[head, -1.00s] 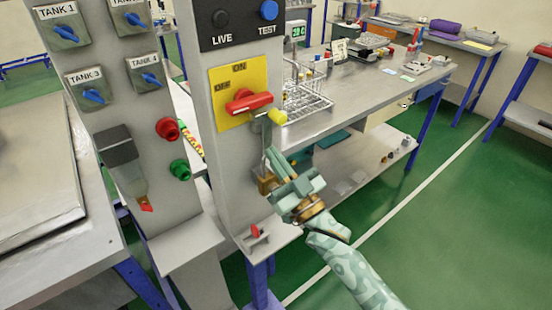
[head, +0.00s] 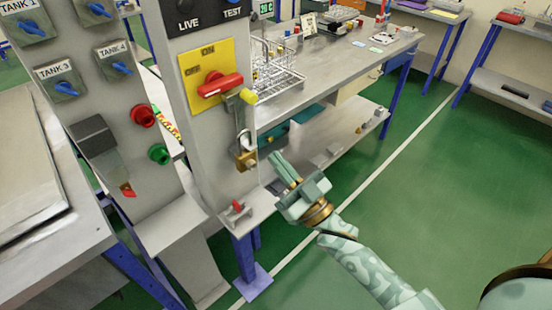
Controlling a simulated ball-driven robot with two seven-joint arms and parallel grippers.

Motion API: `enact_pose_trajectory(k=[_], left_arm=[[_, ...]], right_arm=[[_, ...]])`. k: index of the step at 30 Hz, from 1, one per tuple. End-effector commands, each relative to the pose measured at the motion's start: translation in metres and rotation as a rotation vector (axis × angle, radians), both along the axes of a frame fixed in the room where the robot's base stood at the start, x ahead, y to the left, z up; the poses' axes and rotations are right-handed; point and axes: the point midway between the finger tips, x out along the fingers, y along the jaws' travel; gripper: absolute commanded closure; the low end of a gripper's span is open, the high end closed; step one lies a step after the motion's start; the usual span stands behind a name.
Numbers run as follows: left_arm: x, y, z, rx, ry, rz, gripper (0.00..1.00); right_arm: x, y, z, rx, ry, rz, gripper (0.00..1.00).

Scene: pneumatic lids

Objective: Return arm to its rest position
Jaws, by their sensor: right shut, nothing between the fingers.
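My right gripper (head: 281,166) is pale green and hangs in free air to the right of the grey control column. Its fingers are together with nothing between them. It is apart from the brass padlock (head: 246,160), which hangs below the red rotary switch (head: 217,85) on its yellow plate (head: 190,72). A grey hasp with a yellow tip (head: 248,97) sits beside the switch handle. My right arm (head: 370,270) reaches in from the lower right. My left gripper is not in the view.
A panel with blue tank knobs (head: 122,68), a red button (head: 142,116) and a green button (head: 158,153) stands at left. A workbench (head: 340,60) with a wire basket (head: 275,75) is behind the gripper. Green floor (head: 430,190) is free at right.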

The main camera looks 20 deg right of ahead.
Motion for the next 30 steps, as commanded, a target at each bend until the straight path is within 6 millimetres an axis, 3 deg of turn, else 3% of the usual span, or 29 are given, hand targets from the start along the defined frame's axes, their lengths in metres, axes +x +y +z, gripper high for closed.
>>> enact_pose_trajectory(k=[11, 14, 17, 20, 22, 26, 27, 29, 30], left_arm=[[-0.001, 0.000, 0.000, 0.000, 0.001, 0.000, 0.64], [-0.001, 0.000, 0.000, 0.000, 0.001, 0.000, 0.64], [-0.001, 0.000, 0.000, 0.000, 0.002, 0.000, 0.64], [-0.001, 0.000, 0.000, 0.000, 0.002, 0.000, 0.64], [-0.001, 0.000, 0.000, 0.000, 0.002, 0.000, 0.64], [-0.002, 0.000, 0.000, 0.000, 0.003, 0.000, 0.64], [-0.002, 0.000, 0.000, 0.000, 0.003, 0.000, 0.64], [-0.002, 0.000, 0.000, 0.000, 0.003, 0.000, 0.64], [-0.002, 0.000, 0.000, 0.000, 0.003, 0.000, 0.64]], right_arm=[[0.002, 0.000, -0.002, -0.011, 0.011, -0.005, 1.00], [0.010, -0.002, -0.027, -0.062, 0.094, -0.037, 1.00], [0.020, -0.012, -0.088, -0.136, 0.266, -0.087, 1.00], [0.015, -0.026, -0.176, -0.221, 0.500, -0.139, 1.00], [-0.002, -0.036, -0.238, -0.281, 0.669, -0.168, 1.00], [-0.057, -0.053, -0.344, -0.378, 0.972, -0.199, 1.00], [-0.080, -0.058, -0.373, -0.407, 1.065, -0.204, 1.00], [-0.118, -0.065, -0.413, -0.448, 1.199, -0.207, 1.00], [-0.146, -0.068, -0.437, -0.476, 1.288, -0.206, 1.00]])
